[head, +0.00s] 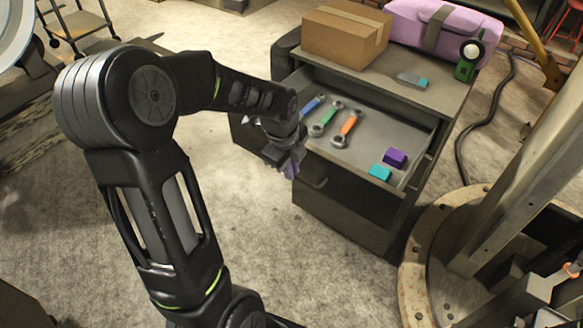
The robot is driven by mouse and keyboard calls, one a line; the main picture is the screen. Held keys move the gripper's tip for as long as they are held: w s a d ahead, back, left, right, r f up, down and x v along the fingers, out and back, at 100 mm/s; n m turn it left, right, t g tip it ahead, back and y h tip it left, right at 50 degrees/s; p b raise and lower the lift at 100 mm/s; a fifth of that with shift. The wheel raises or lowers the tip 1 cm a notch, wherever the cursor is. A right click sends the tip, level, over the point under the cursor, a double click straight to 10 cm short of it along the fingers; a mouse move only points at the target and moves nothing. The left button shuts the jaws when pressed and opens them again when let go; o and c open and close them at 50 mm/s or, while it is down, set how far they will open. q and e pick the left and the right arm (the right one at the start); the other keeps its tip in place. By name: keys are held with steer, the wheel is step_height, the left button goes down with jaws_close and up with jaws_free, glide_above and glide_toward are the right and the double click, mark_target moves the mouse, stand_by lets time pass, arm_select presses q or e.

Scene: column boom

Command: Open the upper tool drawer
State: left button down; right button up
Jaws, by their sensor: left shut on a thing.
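The upper tool drawer (413,183) of the dark grey cabinet (345,222) is pulled out, and its inside shows. Wrenches with blue (313,104), green (328,118) and orange (347,125) handles lie in it at the left. A purple block (395,158) and a teal block (380,172) lie at its right. A drawer handle (314,183) shows on the front. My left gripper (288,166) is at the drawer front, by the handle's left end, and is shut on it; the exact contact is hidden. My right gripper is not in view.
On the cabinet top are a cardboard box (346,33), a pink-purple bag (443,32), a grey-teal item (412,79) and a green device (468,62). A round metal column base (414,285) stands close at the right. Bare floor (265,225) lies before the cabinet.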

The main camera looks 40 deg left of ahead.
arm_select(q)
steer(key=c, duration=1.5)
jaws_free()
steer(key=r, duration=0.2)
steer(key=s+r, duration=0.1)
steer(key=r, duration=0.4)
steer(key=shift+s+r, duration=0.2)
steer(key=shift+r, duration=0.15)
